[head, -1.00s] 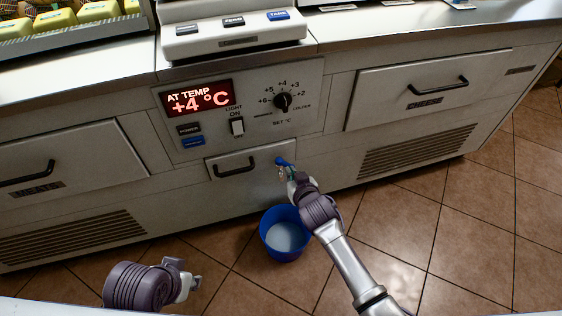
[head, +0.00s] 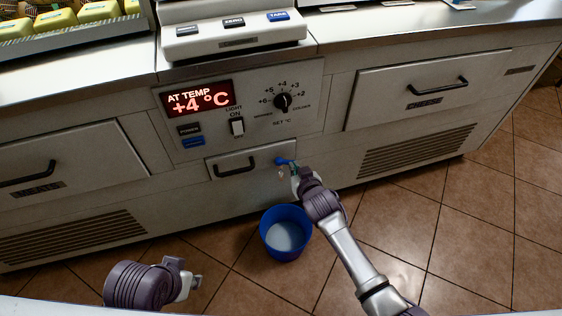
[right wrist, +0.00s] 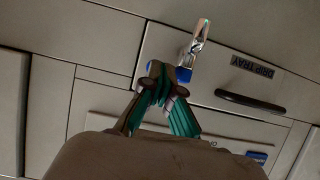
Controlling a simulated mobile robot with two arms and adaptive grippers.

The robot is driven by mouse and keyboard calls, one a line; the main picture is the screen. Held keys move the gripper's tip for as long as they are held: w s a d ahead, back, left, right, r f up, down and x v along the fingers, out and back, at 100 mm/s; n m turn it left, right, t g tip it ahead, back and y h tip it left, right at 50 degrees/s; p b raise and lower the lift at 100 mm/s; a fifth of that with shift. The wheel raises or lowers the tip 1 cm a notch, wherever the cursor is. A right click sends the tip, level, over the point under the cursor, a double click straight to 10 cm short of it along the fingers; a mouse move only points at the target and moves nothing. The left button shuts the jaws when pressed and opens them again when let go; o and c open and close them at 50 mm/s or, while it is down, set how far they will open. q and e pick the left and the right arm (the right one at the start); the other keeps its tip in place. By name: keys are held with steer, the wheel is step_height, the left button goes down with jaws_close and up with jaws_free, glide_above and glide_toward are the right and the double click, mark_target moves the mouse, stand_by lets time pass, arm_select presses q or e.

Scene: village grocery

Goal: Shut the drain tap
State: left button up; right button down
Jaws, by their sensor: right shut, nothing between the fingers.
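The drain tap (head: 281,161) sticks out of the white counter front, just right of the drip tray drawer (head: 233,163). It has a blue handle and a metal spout. The handle shows sideways in the head view; how far it is turned is hard to tell. In the right wrist view the metal spout (right wrist: 200,40) and a bit of blue (right wrist: 183,74) show beyond my fingers. My right gripper (head: 294,176) is shut and empty, close beside the tap; contact is unclear. My left gripper (head: 197,282) is low at the left, away from the tap, its fingers hardly visible.
A blue bucket (head: 267,237) with pale liquid stands on the tiled floor below the tap. Above are a display (head: 199,98), a light switch (head: 237,127) and a dial (head: 283,101). Floor to the right is clear.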

arm_select(q)
steer(key=shift+a, duration=0.1)
arm_select(e)
steer(key=shift+w, duration=0.55)
